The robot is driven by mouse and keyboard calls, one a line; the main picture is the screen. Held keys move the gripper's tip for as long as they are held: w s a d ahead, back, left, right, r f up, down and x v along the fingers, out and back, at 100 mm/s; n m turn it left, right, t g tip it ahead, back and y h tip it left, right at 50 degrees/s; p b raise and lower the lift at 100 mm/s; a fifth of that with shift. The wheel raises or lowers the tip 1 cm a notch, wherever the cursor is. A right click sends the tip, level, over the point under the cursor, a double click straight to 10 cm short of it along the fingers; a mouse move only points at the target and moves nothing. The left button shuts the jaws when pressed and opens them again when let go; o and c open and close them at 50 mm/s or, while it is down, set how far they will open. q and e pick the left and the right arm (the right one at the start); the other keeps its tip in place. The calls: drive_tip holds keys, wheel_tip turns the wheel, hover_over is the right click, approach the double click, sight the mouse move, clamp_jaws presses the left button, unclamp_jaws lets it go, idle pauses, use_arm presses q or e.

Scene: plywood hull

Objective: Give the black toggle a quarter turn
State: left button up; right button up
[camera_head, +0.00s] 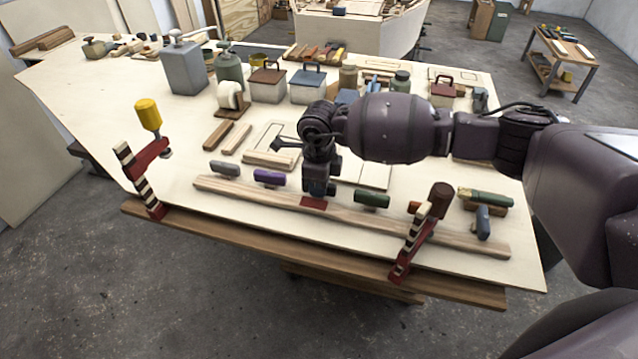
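My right gripper (317,190) points down at the middle of the workbench, over the long wooden strip. Its fingertips are dark and small, and I cannot tell whether they are open or shut. A flat red piece (313,203) shows on the strip just below and in front of the fingertips. I cannot make out a black toggle clearly; the gripper hides the spot behind the red piece. Grey (225,168), purple (268,177) and green (372,200) handle-like pieces sit along the strip on either side. My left gripper is not in view.
A clamp with a yellow handle (149,114) stands at the bench's left front edge. A clamp with a brown handle (440,199) stands at the right front. A blue-grey tool (483,222) lies beyond it. Lidded boxes, cans and wood pieces crowd the back.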

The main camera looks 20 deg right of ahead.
drive_tip(key=o, duration=0.4)
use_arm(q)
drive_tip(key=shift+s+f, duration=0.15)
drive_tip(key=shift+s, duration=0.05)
use_arm(e)
drive_tip(key=shift+a, duration=0.1)
drive_tip(key=shift+r+p, duration=0.3)
drive_tip(key=shift+r, duration=0.3)
wheel_tip(320, 180, up, 6)
drive_tip(key=shift+w+f+p, duration=0.1)
drive_tip(key=shift+p, duration=1)
drive_tip(key=shift+r, duration=0.6)
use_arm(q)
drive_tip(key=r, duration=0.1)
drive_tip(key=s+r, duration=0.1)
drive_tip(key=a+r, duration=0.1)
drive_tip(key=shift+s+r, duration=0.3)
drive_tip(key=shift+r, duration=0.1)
use_arm(e)
drive_tip(key=shift+d+f, duration=0.1)
drive_tip(key=shift+d, duration=0.1)
